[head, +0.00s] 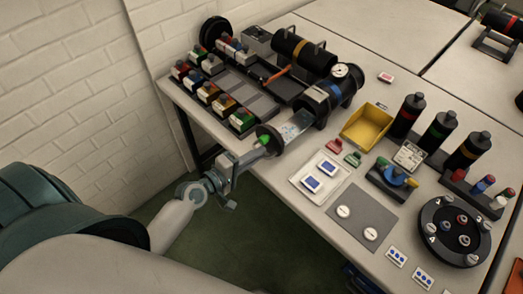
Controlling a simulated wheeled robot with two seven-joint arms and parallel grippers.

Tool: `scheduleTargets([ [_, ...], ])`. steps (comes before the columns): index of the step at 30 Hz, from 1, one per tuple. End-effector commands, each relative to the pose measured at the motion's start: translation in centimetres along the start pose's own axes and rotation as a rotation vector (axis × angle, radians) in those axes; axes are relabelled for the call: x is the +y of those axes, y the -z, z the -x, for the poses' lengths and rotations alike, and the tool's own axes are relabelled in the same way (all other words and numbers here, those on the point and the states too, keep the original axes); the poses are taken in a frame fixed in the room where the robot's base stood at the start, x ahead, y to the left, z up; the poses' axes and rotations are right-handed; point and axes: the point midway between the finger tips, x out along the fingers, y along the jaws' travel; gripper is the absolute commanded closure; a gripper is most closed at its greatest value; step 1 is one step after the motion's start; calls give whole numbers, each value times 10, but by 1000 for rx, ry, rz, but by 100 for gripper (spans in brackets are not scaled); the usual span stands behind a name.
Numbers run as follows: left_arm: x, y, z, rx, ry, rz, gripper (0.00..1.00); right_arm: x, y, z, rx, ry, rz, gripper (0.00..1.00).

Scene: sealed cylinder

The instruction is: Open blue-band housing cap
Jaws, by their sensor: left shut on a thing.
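The blue-band housing (334,88) is a dark cylinder lying on its side on the table, with a blue band around it and a round gauge on top. Its round dark end cap (275,134) stands apart from the body, toward me. A pale, partly clear inner part (297,124) spans the gap between cap and housing. My left gripper (260,150) is shut at the outer face of the cap, beside a small green piece. The exact grip is small and partly hidden. My right gripper is out of view.
A yellow bin (367,126) stands right of the housing. Behind it lies another dark cylinder with an orange band (303,54). Racks of coloured blocks (216,93) fill the left. Dark bottles (441,131) and a round carousel (454,231) stand right. A wall borders the left.

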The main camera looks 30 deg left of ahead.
Motion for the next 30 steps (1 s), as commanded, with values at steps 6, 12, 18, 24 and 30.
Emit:
scheduleTargets([
  [6,-2,0,0,-1,3,1,100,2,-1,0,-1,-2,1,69],
  [12,-1,0,0,0,2,0,73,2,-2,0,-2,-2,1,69],
  [18,0,0,0,0,1,0,73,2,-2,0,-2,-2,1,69],
  [24,-1,0,7,0,1,0,73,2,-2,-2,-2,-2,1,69],
  [30,-2,0,28,0,2,-2,73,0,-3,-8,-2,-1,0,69],
])
